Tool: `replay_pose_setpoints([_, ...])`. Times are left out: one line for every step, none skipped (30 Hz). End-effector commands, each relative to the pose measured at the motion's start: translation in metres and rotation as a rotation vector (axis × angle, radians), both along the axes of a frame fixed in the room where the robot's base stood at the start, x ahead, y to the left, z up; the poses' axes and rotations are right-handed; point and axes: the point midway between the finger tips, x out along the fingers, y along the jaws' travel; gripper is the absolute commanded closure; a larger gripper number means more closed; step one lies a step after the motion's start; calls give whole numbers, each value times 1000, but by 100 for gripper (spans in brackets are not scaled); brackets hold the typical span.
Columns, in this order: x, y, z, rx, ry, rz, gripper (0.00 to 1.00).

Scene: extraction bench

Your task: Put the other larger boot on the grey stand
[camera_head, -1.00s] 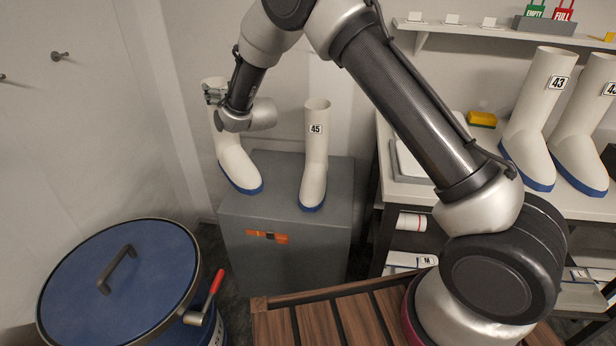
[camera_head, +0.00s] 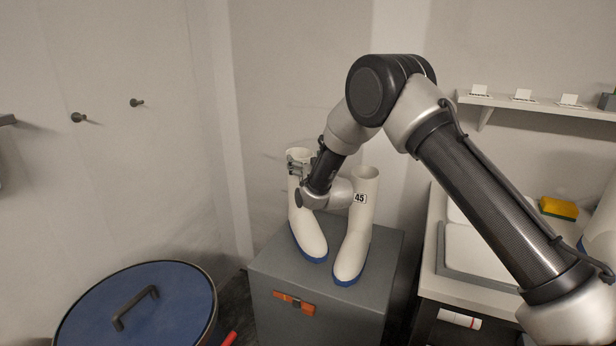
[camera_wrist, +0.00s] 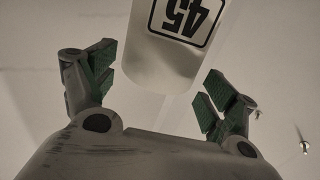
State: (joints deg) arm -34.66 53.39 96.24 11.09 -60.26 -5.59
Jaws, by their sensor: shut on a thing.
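The grey stand (camera_head: 375,250) is a box with an orange mark on its front. A tall white boot with a blue sole, labelled 45 (camera_head: 361,215), stands upright on its right part. A second white boot (camera_head: 307,230) with a blue sole is just left of it, over the stand's top; whether its sole bears fully on the top is hard to tell. My gripper (camera_head: 300,165) is shut on this left boot near its upper shaft. In the wrist view, my gripper's fingers (camera_wrist: 160,82) are either side of a white boot shaft with a 45 label (camera_wrist: 180,15).
A blue-lidded drum (camera_head: 140,310) stands at the front left. Wall hooks (camera_head: 78,117) are at the left.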

Motion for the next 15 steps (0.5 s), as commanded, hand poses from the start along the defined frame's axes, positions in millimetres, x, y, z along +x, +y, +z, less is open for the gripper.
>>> replay_pose_setpoints([0, 0, -3, 1, -2, 0, 86])
replay_pose_setpoints([0, 0, -6, 0, -1, 0, 86])
replay_pose_setpoints([0, 0, -11, 0, -1, 0, 86])
replay_pose_setpoints([0, 0, -16, 1, -2, 0, 86])
replay_pose_setpoints([0, 0, -20, 1, -2, 0, 86])
replay_pose_setpoints([0, 0, -27, 0, -1, 0, 86])
replay_pose_setpoints([0, 0, -30, 0, -1, 0, 86])
replay_pose_setpoints([0, 0, -33, 1, -2, 0, 86])
replay_pose_setpoints([0, 0, -35, 1, -3, 0, 86])
replay_pose_setpoints([0, 0, -35, 1, -3, 0, 86])
replay_pose_setpoints([0, 0, -35, 3, -3, 0, 86])
replay_pose_setpoints([0, 0, -34, 3, -3, 0, 86])
replay_pose_setpoints([0, 0, -34, 3, -3, 0, 86])
replay_pose_setpoints([0, 0, -34, 3, -3, 0, 86])
replay_pose_setpoints([0, 0, -34, 3, -3, 0, 86])
